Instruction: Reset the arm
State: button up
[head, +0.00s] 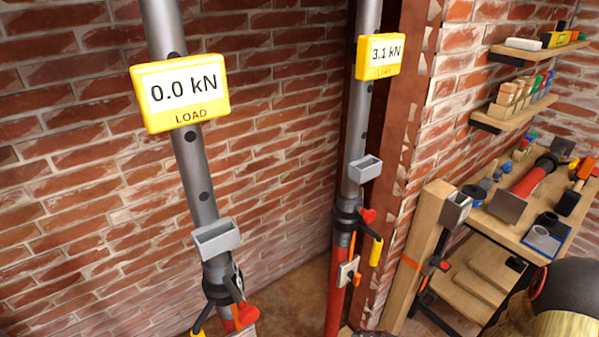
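My gripper does not show in the head view, so its opening and anything in it are hidden. Two steel props stand upright in front of the brick walls. The near left prop (199,178) carries a yellow load display (180,93) reading 0.0 kN. The right prop (356,135), with a red lower tube, carries a second yellow display (380,56) reading 3.1 kN. Each prop has a small grey open box on it, the left box (216,238) and the right box (366,169). A red handle (246,314) shows low on the left prop.
A wooden bench (515,228) with tools stands at the right, below two wall shelves (515,113) holding small items. A wooden post (424,235) stands between the right prop and the bench. A dark rounded object cuts into the lower right corner. Floor shows between the props.

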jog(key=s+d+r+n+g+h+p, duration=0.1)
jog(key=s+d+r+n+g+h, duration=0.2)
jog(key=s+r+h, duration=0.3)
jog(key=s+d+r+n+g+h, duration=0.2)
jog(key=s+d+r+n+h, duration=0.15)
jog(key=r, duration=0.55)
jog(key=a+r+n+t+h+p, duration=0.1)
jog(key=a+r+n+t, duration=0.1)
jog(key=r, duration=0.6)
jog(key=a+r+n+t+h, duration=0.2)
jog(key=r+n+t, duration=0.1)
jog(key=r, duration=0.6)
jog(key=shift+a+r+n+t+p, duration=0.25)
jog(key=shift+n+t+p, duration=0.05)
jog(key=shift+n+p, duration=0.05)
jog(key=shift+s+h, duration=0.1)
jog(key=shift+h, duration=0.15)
